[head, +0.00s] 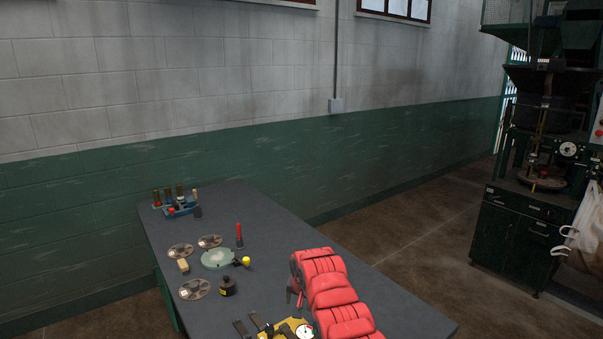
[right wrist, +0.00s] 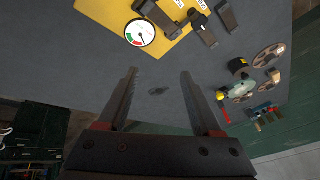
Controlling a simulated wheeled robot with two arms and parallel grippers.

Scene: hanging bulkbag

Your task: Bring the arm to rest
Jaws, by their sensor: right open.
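My right arm, in red padded covers, reaches in over the grey bench from the bottom of the head view. Its gripper is mostly hidden there; only small dark parts show beside the red cover. In the right wrist view my right gripper (right wrist: 158,74) is open, its two dark fingers wide apart. Nothing is between them except the bench top (right wrist: 75,70) beyond, with a small dark spot on it. My left gripper is not in view.
A yellow plate (right wrist: 110,12) with a white gauge (right wrist: 140,33) and black clamps lies near the fingers. Reels (head: 195,289), a pale green disc (head: 217,259), a red-topped tool (head: 239,235) and a blue rack (head: 181,207) stand farther back. A machine (head: 520,215) and white bag (head: 585,235) are at right.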

